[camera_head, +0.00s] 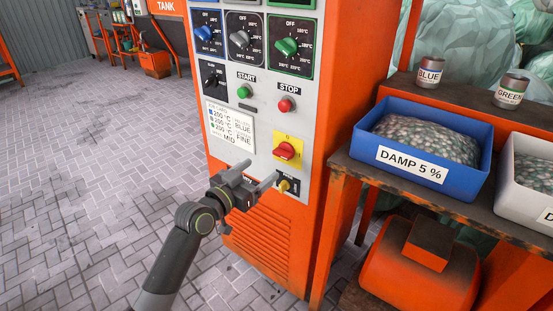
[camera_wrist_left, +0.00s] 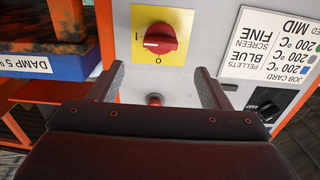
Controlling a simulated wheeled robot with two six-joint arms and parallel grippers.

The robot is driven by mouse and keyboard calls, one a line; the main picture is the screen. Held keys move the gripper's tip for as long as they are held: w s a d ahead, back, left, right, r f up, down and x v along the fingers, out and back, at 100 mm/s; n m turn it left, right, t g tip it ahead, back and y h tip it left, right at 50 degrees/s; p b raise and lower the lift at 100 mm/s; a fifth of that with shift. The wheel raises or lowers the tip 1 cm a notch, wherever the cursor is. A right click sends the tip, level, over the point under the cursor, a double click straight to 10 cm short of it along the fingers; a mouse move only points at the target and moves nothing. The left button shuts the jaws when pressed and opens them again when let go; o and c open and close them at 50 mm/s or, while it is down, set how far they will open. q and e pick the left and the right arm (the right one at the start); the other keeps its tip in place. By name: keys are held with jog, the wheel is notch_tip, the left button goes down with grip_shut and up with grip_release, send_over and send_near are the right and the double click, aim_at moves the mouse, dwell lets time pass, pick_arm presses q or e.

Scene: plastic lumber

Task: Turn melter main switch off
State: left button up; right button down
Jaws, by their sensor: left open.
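The melter main switch is a red rotary knob (camera_head: 285,152) on a yellow plate, low on the melter's grey panel. In the left wrist view, upside down, the red knob (camera_wrist_left: 160,38) lies level, its white mark pointing towards the I; the O is on another side of the plate. My left gripper (camera_head: 256,174) is open and empty, just left of and below the switch in the head view. In the wrist view its fingers (camera_wrist_left: 160,78) stand apart, with the switch beyond their tips. My right gripper is not in view.
A red STOP button (camera_head: 286,105) and a green START button (camera_head: 243,91) sit above the switch. A yellowish knob (camera_head: 284,186) is below it. The floor at left is free.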

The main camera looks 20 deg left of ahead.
aim_at(280, 155)
pick_arm(q)
jog(key=x, duration=0.7)
jog(key=shift+w+f+b, duration=0.1)
jog(key=shift+w+b, duration=0.05)
jog(key=shift+b, duration=0.15)
jog(key=shift+w+d, duration=0.2)
jog(key=shift+w, duration=0.3)
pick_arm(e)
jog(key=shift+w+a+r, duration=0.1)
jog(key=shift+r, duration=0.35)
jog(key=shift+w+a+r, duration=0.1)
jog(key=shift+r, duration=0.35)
pick_arm(q)
jog(key=shift+c, duration=0.4)
jog(key=c, duration=0.9)
